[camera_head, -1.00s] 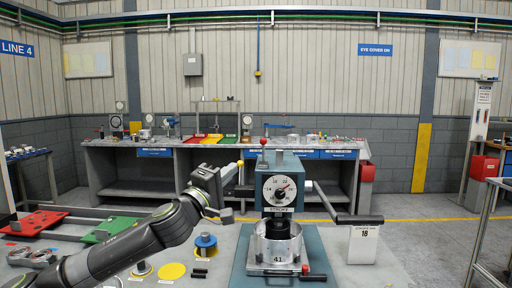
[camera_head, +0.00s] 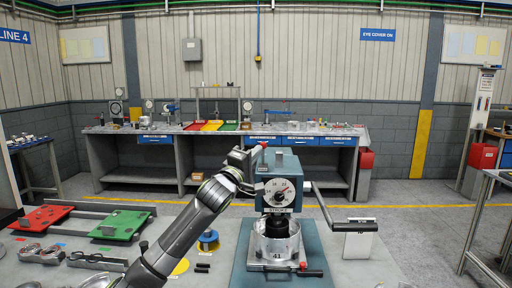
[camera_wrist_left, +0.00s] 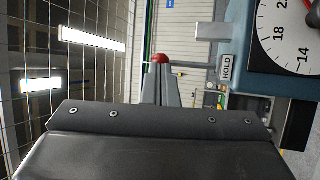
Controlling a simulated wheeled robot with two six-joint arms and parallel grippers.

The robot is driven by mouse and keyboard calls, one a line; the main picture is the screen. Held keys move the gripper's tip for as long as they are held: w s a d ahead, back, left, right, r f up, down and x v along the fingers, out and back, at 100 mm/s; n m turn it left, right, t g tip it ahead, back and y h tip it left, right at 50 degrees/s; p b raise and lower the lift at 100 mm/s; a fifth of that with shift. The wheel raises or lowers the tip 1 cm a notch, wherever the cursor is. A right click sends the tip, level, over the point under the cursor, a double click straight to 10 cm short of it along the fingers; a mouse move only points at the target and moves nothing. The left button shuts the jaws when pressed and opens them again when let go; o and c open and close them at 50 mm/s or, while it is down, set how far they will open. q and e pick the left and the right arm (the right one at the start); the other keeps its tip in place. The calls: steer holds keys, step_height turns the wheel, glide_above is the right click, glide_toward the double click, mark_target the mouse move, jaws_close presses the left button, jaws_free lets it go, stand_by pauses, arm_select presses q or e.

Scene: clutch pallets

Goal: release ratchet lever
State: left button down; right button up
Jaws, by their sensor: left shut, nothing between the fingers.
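The press (camera_head: 285,164) is a teal block with a white dial (camera_head: 279,192) and a STROKE label, standing on a teal base plate (camera_head: 238,258). A red knob (camera_head: 263,144) shows at its upper left; in the left wrist view the red knob (camera_wrist_left: 161,58) shows just beyond my fingertips, near a HOLD label (camera_wrist_left: 227,68) on the press. The lever's shaft is mostly hidden. My left gripper (camera_head: 256,155) is shut and empty at the press's upper left side, close to the knob; I cannot tell whether they touch. My right gripper is out of view.
A long crank with a dark grip (camera_head: 349,227) reaches out right of the press. A metal cup marked 41 (camera_head: 277,247) sits under the ram, with a red-tipped clamp handle (camera_head: 304,272) in front. Red (camera_head: 40,217) and green (camera_head: 119,225) pallets lie left.

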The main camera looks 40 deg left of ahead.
arm_select(q)
steer(key=shift+w, duration=0.25)
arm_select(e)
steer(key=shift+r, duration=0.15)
arm_select(q)
steer(key=shift+r, duration=0.1)
